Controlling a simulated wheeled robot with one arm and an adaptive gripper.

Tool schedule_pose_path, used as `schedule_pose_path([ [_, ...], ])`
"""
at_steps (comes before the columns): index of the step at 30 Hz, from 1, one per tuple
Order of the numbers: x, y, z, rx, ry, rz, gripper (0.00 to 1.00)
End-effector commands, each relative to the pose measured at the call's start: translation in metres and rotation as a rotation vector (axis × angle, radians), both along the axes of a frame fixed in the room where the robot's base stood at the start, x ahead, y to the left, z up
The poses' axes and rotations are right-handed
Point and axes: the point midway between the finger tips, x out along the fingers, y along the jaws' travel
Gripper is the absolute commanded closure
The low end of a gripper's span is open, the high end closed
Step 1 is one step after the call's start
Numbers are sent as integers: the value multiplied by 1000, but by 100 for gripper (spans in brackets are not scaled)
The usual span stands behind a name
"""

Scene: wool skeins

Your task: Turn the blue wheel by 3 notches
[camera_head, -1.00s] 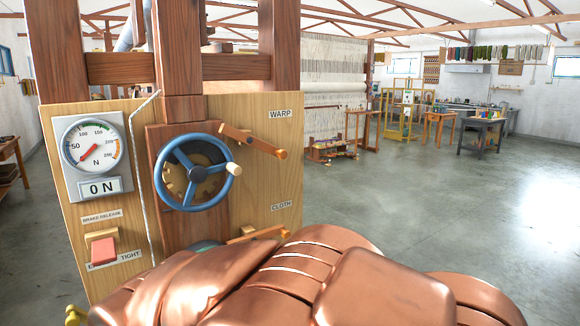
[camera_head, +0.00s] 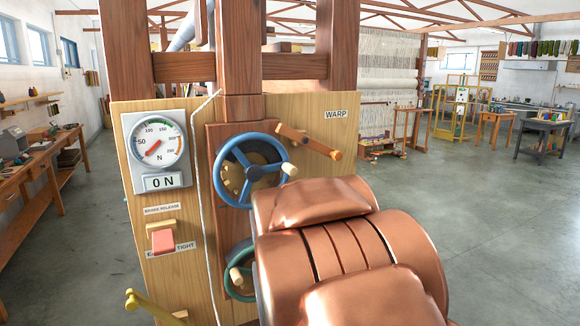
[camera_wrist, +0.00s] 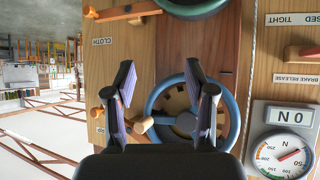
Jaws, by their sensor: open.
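The blue wheel (camera_head: 219,182) is upright on a dark wooden plate, with a pale wooden knob (camera_head: 290,169) at the right of its rim. In the wrist view the blue wheel (camera_wrist: 232,125) lies beyond my gripper (camera_wrist: 160,63), which is open. The knob (camera_wrist: 143,124) shows between the two fingers, nearer the left one. I cannot tell whether a finger touches it. In the head view my copper-coloured arm hides the gripper.
A green wheel (camera_head: 231,283) sits below the blue one, partly behind my arm. A wooden lever (camera_head: 308,143) is at upper right. A gauge (camera_head: 157,148) with a "0 N" display, a red brake lever (camera_head: 163,241) and a white cord (camera_head: 203,200) are left.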

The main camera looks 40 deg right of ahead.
Motion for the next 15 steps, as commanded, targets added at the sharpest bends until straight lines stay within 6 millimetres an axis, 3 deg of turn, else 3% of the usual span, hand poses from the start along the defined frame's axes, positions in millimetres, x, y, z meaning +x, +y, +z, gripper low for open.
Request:
schedule_pose_path([
  [1,7,-20,13,-22,-57,-10,45],
  [6,31,-69,56,-79,-264,18,45],
  [10,42,-95,82,-98,-404,71,45],
  [15,47,-114,106,-86,-551,159,45],
])
